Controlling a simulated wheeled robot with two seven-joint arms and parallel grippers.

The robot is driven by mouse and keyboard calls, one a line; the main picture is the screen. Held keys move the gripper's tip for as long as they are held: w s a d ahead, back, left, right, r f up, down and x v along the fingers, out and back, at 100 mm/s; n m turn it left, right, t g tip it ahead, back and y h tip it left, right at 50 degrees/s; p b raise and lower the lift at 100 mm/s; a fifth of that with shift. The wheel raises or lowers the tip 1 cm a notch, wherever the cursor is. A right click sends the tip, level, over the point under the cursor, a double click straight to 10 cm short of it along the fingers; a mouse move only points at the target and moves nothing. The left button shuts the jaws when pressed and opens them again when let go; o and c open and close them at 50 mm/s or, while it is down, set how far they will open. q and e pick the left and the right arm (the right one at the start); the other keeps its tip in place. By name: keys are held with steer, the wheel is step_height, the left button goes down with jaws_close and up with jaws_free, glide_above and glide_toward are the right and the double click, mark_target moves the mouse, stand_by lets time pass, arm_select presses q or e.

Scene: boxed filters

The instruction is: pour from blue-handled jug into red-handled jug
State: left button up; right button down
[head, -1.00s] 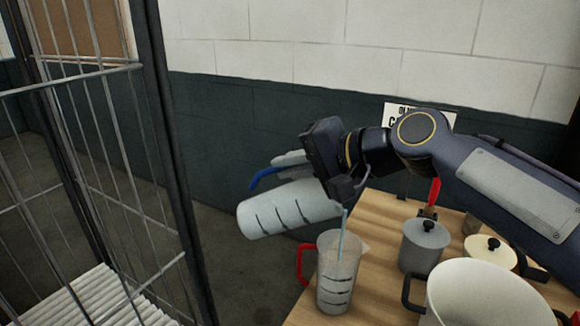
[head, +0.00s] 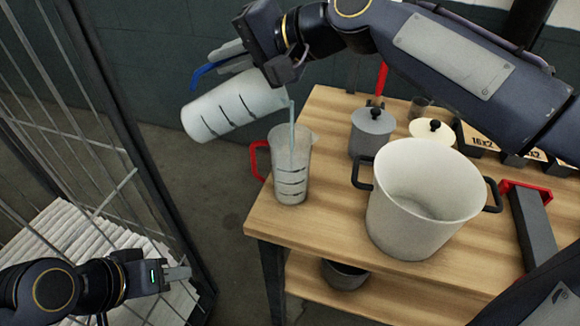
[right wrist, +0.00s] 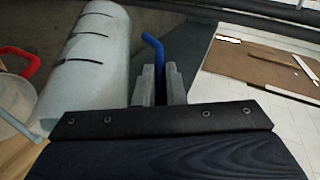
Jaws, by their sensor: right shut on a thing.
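The blue-handled jug (head: 232,105) is a pale jug with dark marks, tipped nearly on its side above the table's left end. My right gripper (head: 232,58) is shut on its blue handle (head: 207,70); the right wrist view shows the handle (right wrist: 152,48) between the fingers. A thin pale stream (head: 292,125) runs from its mouth into the red-handled jug (head: 291,180). That clear jug stands upright on the table, its red handle (head: 257,160) to the left. The level inside is hard to tell. My left gripper (head: 180,273) is empty at lower left; its finger gap is unclear.
A large white pot (head: 400,240) stands right of the red-handled jug on the wooden table (head: 325,225). A grey lidded canister (head: 371,133) and a cream lidded pot (head: 432,130) stand behind. A wire cage (head: 75,130) is on the left.

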steer(key=shift+r, duration=0.2)
stand_by(0.4)
steer(key=p, duration=0.2)
steer(key=shift+a+r+p, duration=0.25)
steer(key=shift+a+p, duration=0.05)
steer(key=shift+p, duration=0.05)
steer(key=p, duration=0.2)
steer(key=h+p, duration=0.1)
steer(key=shift+a+r+p, duration=0.2)
steer(key=shift+a+p, duration=0.15)
steer(key=shift+p, duration=0.05)
steer(key=shift+a+n+h+p, duration=0.25)
steer(key=shift+h+p, duration=0.25)
steer(key=shift+p, duration=0.45)
steer(key=shift+s+a+r+h+p, duration=0.1)
steer(key=shift+a+r+h+p, duration=0.15)
steer(key=shift+p, duration=0.8)
steer(key=h+p, duration=0.1)
steer(key=p, duration=0.2)
steer(key=shift+a+n+p, duration=0.2)
steer(key=shift+n+p, duration=0.05)
steer(key=shift+p, duration=0.15)
steer(key=shift+a+f+h+p, duration=0.1)
steer(key=shift+h+p, duration=0.25)
steer(key=shift+p, duration=0.35)
